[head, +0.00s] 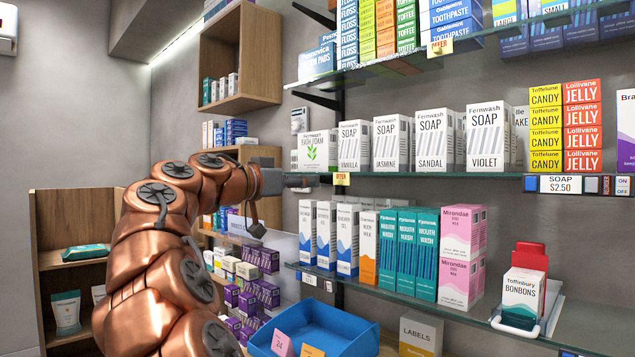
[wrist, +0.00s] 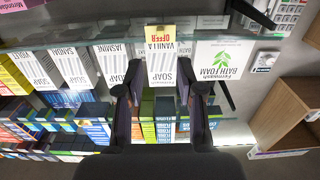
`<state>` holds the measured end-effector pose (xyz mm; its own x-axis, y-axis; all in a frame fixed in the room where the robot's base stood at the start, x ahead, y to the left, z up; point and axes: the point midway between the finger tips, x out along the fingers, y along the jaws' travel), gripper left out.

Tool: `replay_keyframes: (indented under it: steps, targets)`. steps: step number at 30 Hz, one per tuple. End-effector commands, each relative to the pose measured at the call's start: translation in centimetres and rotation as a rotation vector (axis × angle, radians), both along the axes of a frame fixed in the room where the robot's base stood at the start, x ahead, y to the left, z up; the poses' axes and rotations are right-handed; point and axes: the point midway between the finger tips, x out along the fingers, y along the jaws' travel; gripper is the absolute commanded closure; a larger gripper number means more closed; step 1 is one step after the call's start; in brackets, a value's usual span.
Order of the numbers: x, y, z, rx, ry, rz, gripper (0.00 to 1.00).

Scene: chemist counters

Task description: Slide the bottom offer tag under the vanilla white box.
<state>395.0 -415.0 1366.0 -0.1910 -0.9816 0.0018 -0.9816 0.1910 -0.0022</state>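The bottom offer tag (head: 341,179) is a small yellow tag with red lettering on the middle shelf's front edge. In the wrist view, where things appear upside down, the tag (wrist: 160,33) lines up with the vanilla white box (wrist: 161,68). In the head view, the vanilla box (head: 354,146) stands upright on that shelf, just above the tag. My gripper (head: 304,182) is left of the tag at about shelf-edge height. In the wrist view my gripper (wrist: 161,90) is open, its dark fingers apart with the vanilla box and tag showing beyond the gap.
The bath foam box (head: 315,152) stands left of vanilla; the jasmine box (head: 391,143) stands right. Another yellow offer tag (head: 440,47) hangs on the upper shelf edge. A lower glass shelf (head: 400,297) with mouthwash boxes and a blue tray (head: 310,330) are below.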

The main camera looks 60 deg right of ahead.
Motion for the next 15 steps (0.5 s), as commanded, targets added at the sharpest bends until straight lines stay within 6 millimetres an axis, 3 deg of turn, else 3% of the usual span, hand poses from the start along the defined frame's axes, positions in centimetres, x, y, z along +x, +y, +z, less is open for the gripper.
replay_keyframes:
  steps: [6,15]
  targets:
    - [0.5,2.0,-0.1,0.001,0.001,0.002,0.62]
    - [0.5,2.4,-0.1,0.001,0.001,0.001,0.62]
